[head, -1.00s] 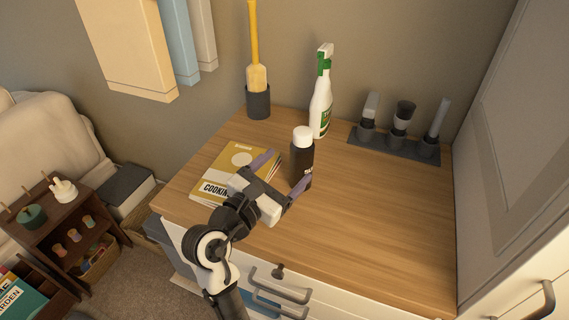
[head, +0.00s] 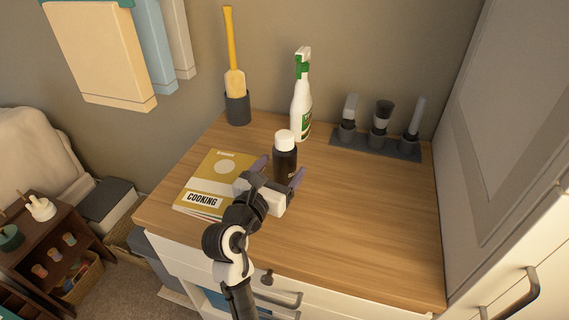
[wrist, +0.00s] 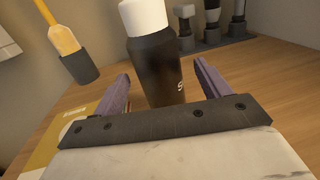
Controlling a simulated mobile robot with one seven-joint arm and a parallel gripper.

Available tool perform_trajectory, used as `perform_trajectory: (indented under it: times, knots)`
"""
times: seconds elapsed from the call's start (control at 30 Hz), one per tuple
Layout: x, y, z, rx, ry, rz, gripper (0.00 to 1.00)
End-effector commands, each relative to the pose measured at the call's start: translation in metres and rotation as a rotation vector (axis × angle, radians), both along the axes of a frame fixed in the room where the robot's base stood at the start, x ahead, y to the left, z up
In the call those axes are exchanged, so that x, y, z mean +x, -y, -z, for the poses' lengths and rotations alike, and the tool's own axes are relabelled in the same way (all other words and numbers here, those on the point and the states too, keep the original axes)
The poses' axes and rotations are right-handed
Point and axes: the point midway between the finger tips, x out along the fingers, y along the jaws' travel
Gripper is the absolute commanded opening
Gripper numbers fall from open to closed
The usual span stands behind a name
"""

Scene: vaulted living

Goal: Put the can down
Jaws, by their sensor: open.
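The can (head: 285,162) is black with a white cap and stands upright on the wooden counter, right of the cooking book. In the wrist view the can (wrist: 158,70) fills the middle, with pale lettering low on its right side. My gripper (head: 279,170) is open on the near side of the can. Its two purple fingers (wrist: 161,74) show to the left and right of the can, with gaps on both sides. I cannot tell how far the can sits between the fingertips. Its base is partly hidden.
The yellow cooking book (head: 216,180) lies left of the can. A spray bottle (head: 302,108) and a dark cup (head: 237,107) with a yellow-handled utensil stand behind. A grey holder (head: 376,146) with brushes is at the back right. The counter's (head: 365,225) right side is clear.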

Motion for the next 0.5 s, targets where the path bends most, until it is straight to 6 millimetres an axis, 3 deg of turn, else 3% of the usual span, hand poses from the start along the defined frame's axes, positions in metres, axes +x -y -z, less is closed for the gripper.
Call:
perform_trajectory:
  times: [0.3, 0.5]
  knots:
    - [0.039, 0.019, -0.004, 0.0, 0.001, 0.002, 0.76]
    - [0.043, 0.021, -0.003, 0.0, 0.001, 0.001, 0.76]
